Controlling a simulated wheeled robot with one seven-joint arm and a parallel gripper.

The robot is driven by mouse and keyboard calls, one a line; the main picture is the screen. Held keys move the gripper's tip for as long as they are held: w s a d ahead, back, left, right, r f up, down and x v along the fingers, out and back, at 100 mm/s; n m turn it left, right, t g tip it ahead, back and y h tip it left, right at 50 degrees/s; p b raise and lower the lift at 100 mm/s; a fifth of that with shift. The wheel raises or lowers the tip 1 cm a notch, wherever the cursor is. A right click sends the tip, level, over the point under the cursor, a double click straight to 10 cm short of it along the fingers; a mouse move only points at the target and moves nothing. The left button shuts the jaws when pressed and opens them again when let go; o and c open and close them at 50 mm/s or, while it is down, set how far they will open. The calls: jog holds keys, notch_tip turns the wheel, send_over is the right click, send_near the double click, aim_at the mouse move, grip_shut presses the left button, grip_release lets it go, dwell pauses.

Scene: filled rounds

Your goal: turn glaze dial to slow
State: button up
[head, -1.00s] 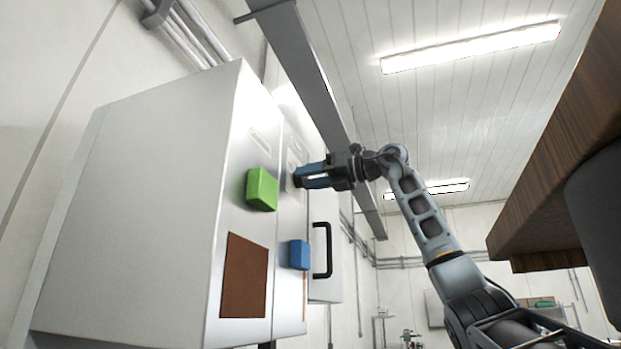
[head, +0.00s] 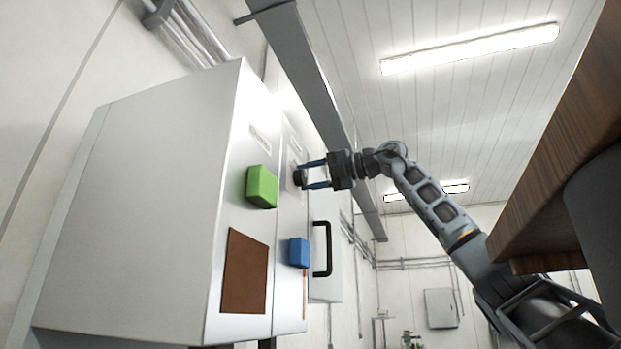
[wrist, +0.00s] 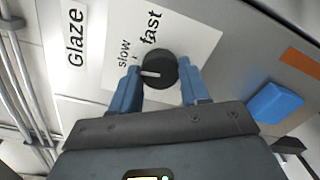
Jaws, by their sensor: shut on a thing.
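The glaze dial (wrist: 158,70) is a round black knob with a white pointer line, on a white label plate (wrist: 193,42) marked "Glaze", "slow" and "fast". In the wrist view the pointer points left, toward the "slow" side and a little below that word. My gripper (wrist: 161,80) has its two blue fingers on either side of the dial and is shut on it. In the head view the dial (head: 298,177) shows edge-on at the panel, between the fingertips of my gripper (head: 304,175).
A green block-shaped part (head: 262,187) and a blue one (head: 299,252) stick out from the cabinet (head: 150,215) front. A black handle (head: 328,248) and a brown panel (head: 244,273) are below. A wooden edge (head: 560,150) overhangs at right.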

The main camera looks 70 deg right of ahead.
jog(key=shift+d+m, duration=0.1)
jog(key=shift+m, duration=0.6)
jog(key=o, duration=1.1)
jog(key=shift+c, duration=0.2)
jog(key=shift+s, duration=0.1)
jog(key=s+b, duration=0.1)
jog(key=s, duration=0.6)
jog(key=shift+s+d, duration=0.2)
jog(key=shift+s, duration=0.1)
jog(key=shift+r, duration=0.1)
